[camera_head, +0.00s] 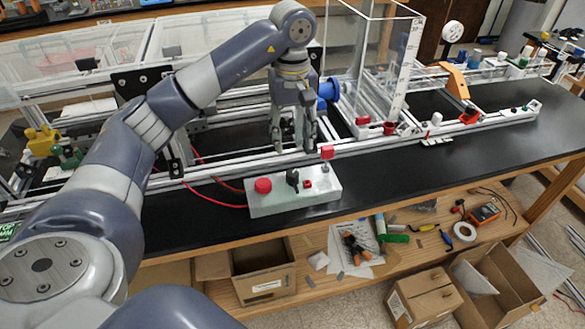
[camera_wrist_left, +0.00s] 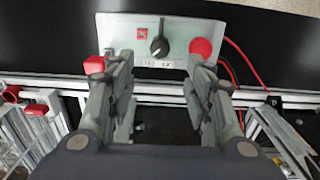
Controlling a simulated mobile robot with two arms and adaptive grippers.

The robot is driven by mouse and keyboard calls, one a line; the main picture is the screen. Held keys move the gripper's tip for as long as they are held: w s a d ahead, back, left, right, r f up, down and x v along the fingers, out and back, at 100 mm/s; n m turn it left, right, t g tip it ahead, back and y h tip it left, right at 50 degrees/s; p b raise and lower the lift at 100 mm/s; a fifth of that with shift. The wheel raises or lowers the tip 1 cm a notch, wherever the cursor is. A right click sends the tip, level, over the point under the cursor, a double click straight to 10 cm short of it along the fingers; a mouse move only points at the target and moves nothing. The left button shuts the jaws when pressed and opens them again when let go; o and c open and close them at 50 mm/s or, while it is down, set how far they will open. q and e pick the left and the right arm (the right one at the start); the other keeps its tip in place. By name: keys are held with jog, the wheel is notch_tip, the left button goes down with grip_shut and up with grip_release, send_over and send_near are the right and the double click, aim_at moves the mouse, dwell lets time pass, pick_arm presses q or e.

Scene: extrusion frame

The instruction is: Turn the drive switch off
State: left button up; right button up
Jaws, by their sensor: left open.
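A pale grey control box (camera_head: 290,203) sits on the black bench top near its front edge. I cannot read which one is labelled as the drive switch. In the left wrist view, the knob (camera_wrist_left: 159,46) lies between the red switch (camera_wrist_left: 142,33) and the round button (camera_wrist_left: 200,48), its handle upright in the picture. My left gripper (camera_head: 297,147) is open and points down behind the box, touching none of the controls. It also shows in the left wrist view (camera_wrist_left: 159,72). My right gripper is out of view.
An aluminium extrusion rail (camera_head: 360,148) runs behind the box. Red cables (camera_head: 215,200) leave its left side. A clear-walled enclosure (camera_head: 370,60) stands behind. The bench right of the box is clear.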

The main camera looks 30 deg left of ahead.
aim_at(293, 173)
pick_arm(q)
notch_tip(293, 173, down, 11)
jog(key=p, duration=0.2)
jog(key=shift+r+p, duration=0.15)
jog(key=shift+p, duration=0.2)
jog(key=shift+c, duration=0.2)
jog(key=c, duration=1)
